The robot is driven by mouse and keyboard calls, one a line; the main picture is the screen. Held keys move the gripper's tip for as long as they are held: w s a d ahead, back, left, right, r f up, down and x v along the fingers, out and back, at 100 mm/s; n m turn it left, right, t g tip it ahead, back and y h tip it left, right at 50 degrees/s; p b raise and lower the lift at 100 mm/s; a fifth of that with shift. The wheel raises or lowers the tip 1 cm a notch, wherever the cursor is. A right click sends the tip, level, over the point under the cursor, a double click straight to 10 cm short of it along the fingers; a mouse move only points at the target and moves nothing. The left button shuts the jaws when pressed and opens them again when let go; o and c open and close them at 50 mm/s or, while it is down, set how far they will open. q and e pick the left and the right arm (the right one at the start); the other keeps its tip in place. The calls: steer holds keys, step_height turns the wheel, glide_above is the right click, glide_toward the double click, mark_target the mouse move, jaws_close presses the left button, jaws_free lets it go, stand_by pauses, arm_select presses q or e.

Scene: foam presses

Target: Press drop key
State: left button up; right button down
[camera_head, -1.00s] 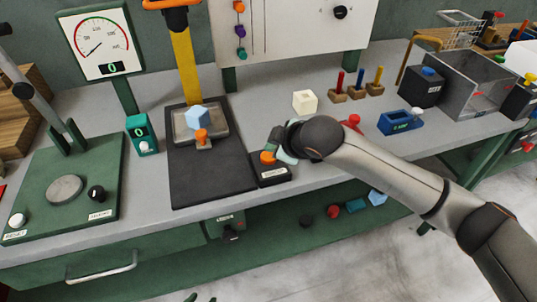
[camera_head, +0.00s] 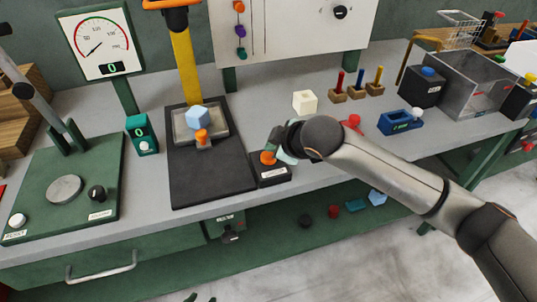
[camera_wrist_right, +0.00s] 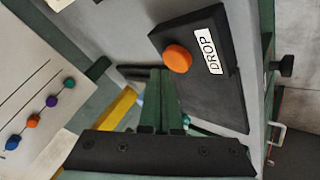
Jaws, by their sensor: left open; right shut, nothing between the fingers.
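The drop key is an orange round button (camera_head: 267,158) on a small black box (camera_head: 271,174) at the bench's front edge, right of the black press base. In the right wrist view the button (camera_wrist_right: 178,58) stands on its black plate beside a white DROP label (camera_wrist_right: 212,52). My right gripper (camera_head: 277,148) is shut and empty, pointing down right by the button. In the wrist view its green fingers (camera_wrist_right: 156,78) end just beside the button; I cannot tell whether they touch it. My left gripper (camera_head: 200,298) shows only its two dark tips at the bottom edge, spread apart.
The press has a yellow column (camera_head: 185,65) and a pale blue foam block (camera_head: 198,118) on its plate. A cream cube (camera_head: 304,102) stands behind my right gripper. A red knob (camera_head: 352,121) and a blue device (camera_head: 400,122) lie beyond my arm.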

steer(key=shift+f, duration=0.2)
steer(key=shift+f, duration=0.15)
steer(key=shift+f, duration=0.65)
stand_by(0.8)
steer(key=shift+r+p, duration=0.1)
steer(key=shift+p, duration=0.2)
steer(key=shift+r+p, duration=0.85)
steer(key=shift+p, duration=0.25)
step_height(320, 180, up, 5)
steer(key=p, duration=0.6)
steer(key=shift+r, duration=0.1)
